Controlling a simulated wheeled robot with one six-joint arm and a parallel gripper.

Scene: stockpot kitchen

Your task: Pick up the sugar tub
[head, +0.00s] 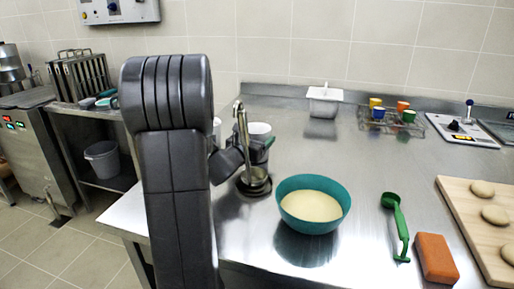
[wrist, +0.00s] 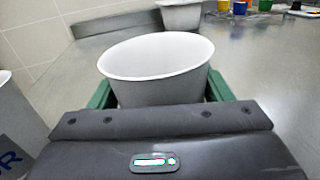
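A plain pale grey tub with a white rim (wrist: 158,75) stands between the two green fingers of my gripper (wrist: 160,97) in the wrist view. Its front shows no label. The fingers lie along both its sides with no clear gap, but I cannot tell whether they press on it. In the head view this tub (head: 259,129) shows behind my arm, with one green finger at its right. A second grey tub (wrist: 14,130), at the left edge of the wrist view, has a dark label ending in "R"; the rest is cut off. I cannot tell which is the sugar tub.
An upright ladle (head: 243,135) stands close to my gripper. A teal bowl of pale batter (head: 311,203), a green scoop (head: 396,222), an orange block (head: 436,258) and a board with dough (head: 462,215) are to the right. A white container (head: 323,103) stands behind.

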